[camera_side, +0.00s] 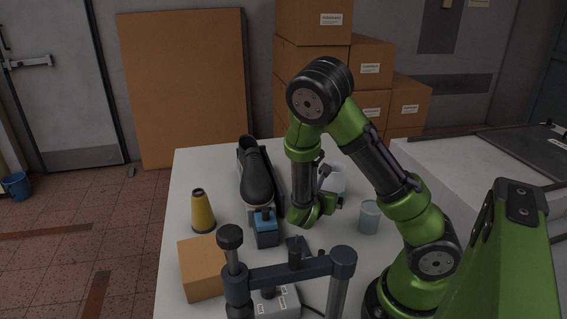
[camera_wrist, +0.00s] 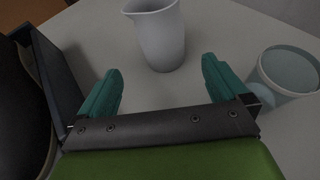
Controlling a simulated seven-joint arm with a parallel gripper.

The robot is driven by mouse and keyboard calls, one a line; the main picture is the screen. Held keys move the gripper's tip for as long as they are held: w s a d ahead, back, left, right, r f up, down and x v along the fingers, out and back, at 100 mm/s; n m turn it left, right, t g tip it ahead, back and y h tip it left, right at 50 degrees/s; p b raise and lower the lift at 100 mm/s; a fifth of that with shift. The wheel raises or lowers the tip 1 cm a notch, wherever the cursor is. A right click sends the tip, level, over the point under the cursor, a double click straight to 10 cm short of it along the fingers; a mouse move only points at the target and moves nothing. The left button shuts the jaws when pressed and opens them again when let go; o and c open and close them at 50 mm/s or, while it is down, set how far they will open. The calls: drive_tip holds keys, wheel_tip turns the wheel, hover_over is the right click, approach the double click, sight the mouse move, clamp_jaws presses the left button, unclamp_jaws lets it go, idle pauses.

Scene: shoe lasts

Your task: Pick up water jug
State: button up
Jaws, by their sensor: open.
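The water jug (camera_wrist: 158,32) is pale grey-white with a pouring lip and stands upright on the white table. In the wrist view it is at the top centre, its upper part cut by the frame edge. In the side view the jug (camera_side: 336,177) is partly hidden behind my arm. My gripper (camera_wrist: 162,66) is open, with its teal fingers spread apart and nothing held. The jug's base appears between the fingertips in the wrist view; I cannot tell how far ahead it is. In the side view the fingers are mostly hidden at my wrist.
A translucent cup (camera_side: 370,217) stands right of the jug; it also shows in the wrist view (camera_wrist: 287,72). A black shoe (camera_side: 257,180) stands left of my wrist. A blue-topped block (camera_side: 265,229), yellow cone (camera_side: 202,212), cardboard box (camera_side: 202,268) and dark clamp frame (camera_side: 290,272) are nearer.

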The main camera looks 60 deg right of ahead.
sight(329, 189)
drive_tip(key=x, duration=0.6)
drive_tip(key=shift+d+f, duration=0.25)
drive_tip(key=shift+d, duration=0.1)
drive_tip(key=shift+s+x, duration=0.1)
drive_tip(key=shift+x, duration=1.25)
drive_tip(key=shift+s+x, duration=0.15)
drive_tip(key=shift+x, duration=1.2)
drive_tip(key=shift+c, duration=0.5)
drive_tip(key=c, duration=1.1)
drive_tip(key=shift+o, duration=0.2)
drive_tip(key=shift+r, duration=0.15)
